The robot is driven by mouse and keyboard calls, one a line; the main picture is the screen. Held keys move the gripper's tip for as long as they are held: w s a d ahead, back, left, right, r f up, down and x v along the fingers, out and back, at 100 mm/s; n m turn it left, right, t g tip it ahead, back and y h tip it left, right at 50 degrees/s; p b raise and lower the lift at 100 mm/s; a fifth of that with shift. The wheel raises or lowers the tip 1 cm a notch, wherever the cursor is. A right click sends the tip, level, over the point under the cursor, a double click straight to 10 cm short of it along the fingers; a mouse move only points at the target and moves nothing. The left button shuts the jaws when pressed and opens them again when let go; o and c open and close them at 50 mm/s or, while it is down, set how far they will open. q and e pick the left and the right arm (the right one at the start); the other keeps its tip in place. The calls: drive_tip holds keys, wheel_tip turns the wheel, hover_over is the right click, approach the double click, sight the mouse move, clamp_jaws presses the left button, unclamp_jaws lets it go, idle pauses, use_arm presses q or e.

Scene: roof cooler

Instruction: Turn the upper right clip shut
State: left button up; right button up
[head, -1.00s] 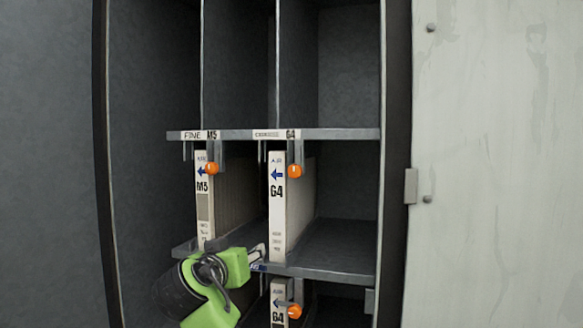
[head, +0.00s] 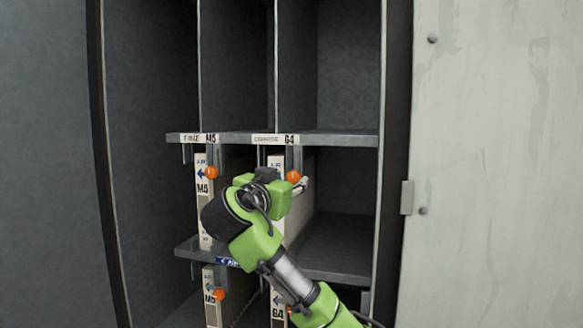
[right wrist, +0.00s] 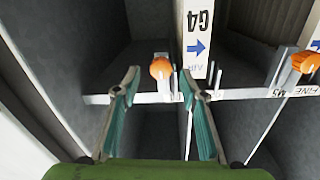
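The upper right clip has an orange knob (head: 293,176) under the upper shelf rail, at the right edge of the white G4 filter (head: 275,161). In the right wrist view, which is turned over, the orange knob (right wrist: 160,68) hangs beside the G4 filter (right wrist: 198,35), not across its face. My right gripper (head: 303,184) is at this clip, its fingers partly hidden by its own green wrist. In the right wrist view the right gripper (right wrist: 160,78) is open, one fingertip on each side of the knob, with gaps visible. My left gripper is not in view.
The upper left clip (head: 211,172) is beside the M5 filter (head: 203,215). Lower clips show at the lower left (head: 219,295) and, mostly hidden by my arm, lower right. The middle shelf (head: 340,262) lies below. A pale door (head: 495,150) stands at the right.

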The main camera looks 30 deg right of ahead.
sight(295, 168)
drive_tip(key=shift+p+x, duration=0.5)
drive_tip(key=shift+x, duration=0.9)
drive_tip(key=shift+w, duration=0.1)
drive_tip(key=c, duration=1.1)
